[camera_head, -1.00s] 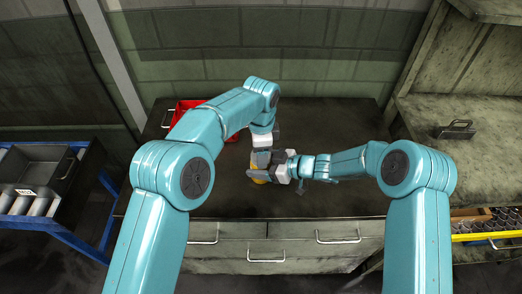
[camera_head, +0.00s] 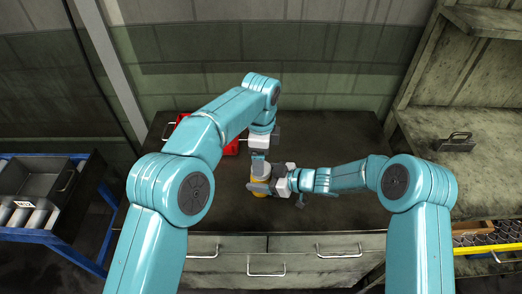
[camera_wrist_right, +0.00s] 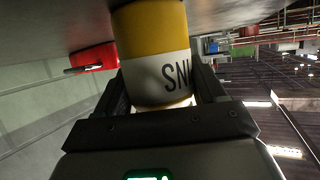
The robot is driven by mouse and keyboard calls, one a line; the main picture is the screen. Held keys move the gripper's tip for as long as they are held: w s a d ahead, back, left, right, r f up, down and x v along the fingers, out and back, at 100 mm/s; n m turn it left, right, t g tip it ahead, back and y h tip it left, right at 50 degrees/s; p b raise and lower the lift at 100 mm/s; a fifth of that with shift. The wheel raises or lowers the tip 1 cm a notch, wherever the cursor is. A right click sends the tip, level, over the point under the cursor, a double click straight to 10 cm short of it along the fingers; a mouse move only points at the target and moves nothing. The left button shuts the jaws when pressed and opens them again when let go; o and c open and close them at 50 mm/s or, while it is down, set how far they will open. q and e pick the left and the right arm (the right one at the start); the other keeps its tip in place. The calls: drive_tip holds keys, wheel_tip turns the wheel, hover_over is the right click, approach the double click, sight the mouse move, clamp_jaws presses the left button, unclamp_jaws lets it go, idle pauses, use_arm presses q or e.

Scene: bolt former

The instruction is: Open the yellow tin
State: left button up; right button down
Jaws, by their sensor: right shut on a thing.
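The yellow tin (camera_head: 257,189) stands upright on the dark bench top, near its front. My right gripper (camera_head: 264,184) reaches in from the right and is shut on the tin's side. In the right wrist view the tin (camera_wrist_right: 155,45) has a yellow body and a white label with black letters, held between both fingers (camera_wrist_right: 160,90). My left gripper (camera_head: 258,166) points down right above the tin. Its fingers are small and partly merged with the tin's top, so I cannot tell their opening or whether they touch it. The tin's lid does not show clearly.
A red box (camera_head: 231,147) is behind my left arm on the bench; it also shows in the right wrist view (camera_wrist_right: 95,59). Drawers (camera_head: 267,250) front the bench. A metal shelf (camera_head: 470,190) is on the right, a blue-framed cart (camera_head: 72,235) on the left. The bench's back right is clear.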

sight(261, 180)
use_arm(q)
drive_tip(key=m, duration=0.2)
drive_tip(key=r+m, duration=0.1)
drive_tip(key=m, duration=0.2)
drive_tip(key=shift+a+r+m, duration=0.1)
drive_tip(key=shift+r+m, duration=0.2)
drive_tip(key=shift+m, duration=0.1)
drive_tip(key=shift+r+m, duration=0.55)
drive_tip(key=shift+m, duration=0.35)
drive_tip(key=shift+w, duration=0.15)
drive_tip(key=f, duration=0.7)
drive_tip(key=shift+d+f, duration=0.2)
drive_tip(key=c, duration=1.1)
drive_tip(key=n, duration=0.5)
drive_tip(key=shift+n, duration=0.4)
drive_tip(key=n, duration=0.4)
